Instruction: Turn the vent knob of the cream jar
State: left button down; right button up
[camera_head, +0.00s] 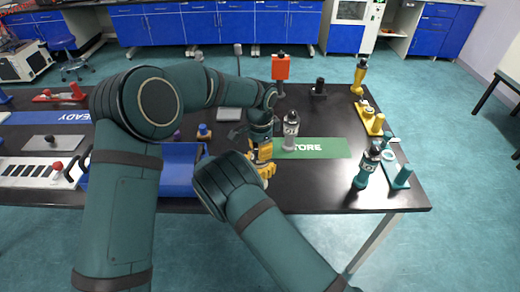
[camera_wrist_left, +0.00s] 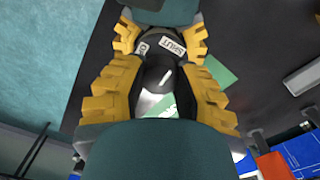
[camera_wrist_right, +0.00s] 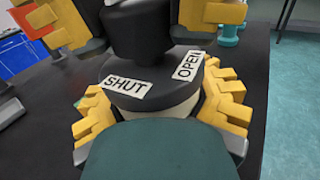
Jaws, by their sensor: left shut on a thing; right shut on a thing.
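The cream jar shows in the right wrist view as a pale body (camera_wrist_right: 172,112) under a dark lid (camera_wrist_right: 160,92) with white SHUT and OPEN labels. The yellow fingers of my right gripper (camera_head: 264,171) are shut around the jar, below the lid. My left gripper (camera_head: 262,142) is above the lid, shut on the dark vent knob (camera_wrist_left: 153,74), with a yellow finger on each side. A white pointer mark on the knob tilts up and right in the left wrist view, roughly towards the SHUT label. In the head view my grippers hide most of the jar.
A labelled bottle (camera_head: 291,130) stands on the green STORE mat (camera_head: 325,148), close right of my grippers. A teal bottle (camera_head: 368,168) stands at the right front. A blue tray (camera_head: 180,180) lies left of my grippers. Yellow and teal parts line the right edge.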

dwell(0.3)
pick_arm(q)
jog(key=c, duration=0.6)
grip_release()
notch_tip(320, 180, up, 12)
pick_arm(e)
jog(key=o, duration=1.6)
